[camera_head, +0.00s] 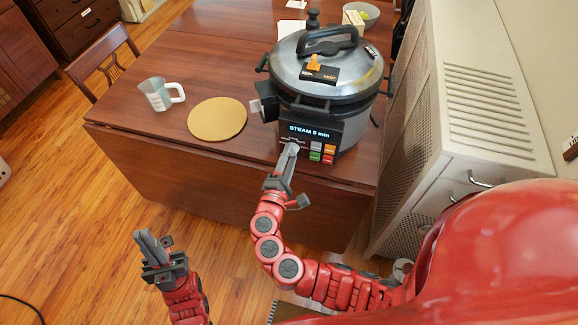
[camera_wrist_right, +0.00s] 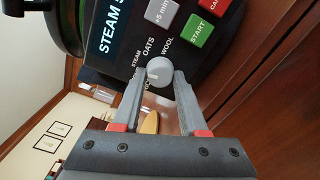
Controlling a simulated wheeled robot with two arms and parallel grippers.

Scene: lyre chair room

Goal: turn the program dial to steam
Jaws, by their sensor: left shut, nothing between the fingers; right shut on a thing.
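The pressure cooker (camera_head: 322,85) stands upright on the table with its lid on. Its lit display (camera_head: 309,132) reads STEAM with a minute count that looks like 5. The round grey program dial (camera_wrist_right: 159,72) sits below the display, ringed by printed labels including STEAM, OATS and WOOL. My right gripper (camera_head: 291,150) is shut on the dial, one finger on each side in the right wrist view. In the head view the gripper hides the dial. I cannot make out a pointer mark on it. My left gripper (camera_head: 150,242) is shut and empty, low in front of the table.
Several coloured buttons, including a green START button (camera_wrist_right: 202,30), are beside the dial. A round tan board (camera_head: 217,119) and a measuring cup (camera_head: 160,94) lie left of the cooker. A beige cabinet (camera_head: 455,90) stands close on the right. A bowl (camera_head: 364,13) is behind.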

